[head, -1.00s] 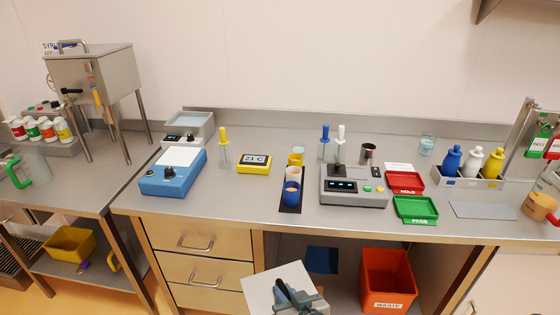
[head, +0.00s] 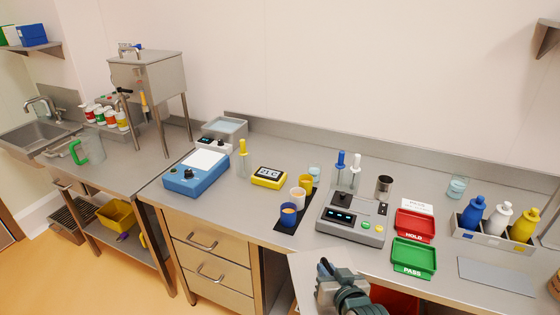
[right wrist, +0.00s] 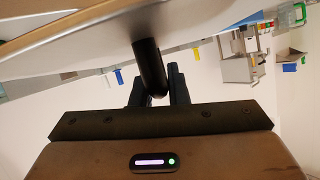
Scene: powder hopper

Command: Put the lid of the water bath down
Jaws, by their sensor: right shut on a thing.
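The lid (head: 304,268) is a flat pale grey plate low in the head view, in front of the bench's front edge. My right gripper (head: 326,270) is shut on its black handle. In the right wrist view the lid (right wrist: 70,40) spans the top, and its dark handle post (right wrist: 148,60) runs down between the fingers (right wrist: 157,88). The water bath (head: 224,128) is a grey box with an open top and pale blue water, at the back left of the bench. The lid is well away from it. My left gripper is not in view.
A blue device with a white top (head: 196,172) stands in front of the bath. A yellow timer (head: 269,177), a yellow-handled tool (head: 243,160), cups (head: 289,214) and a grey instrument (head: 352,220) stand to the right. Bare bench lies around (head: 225,215).

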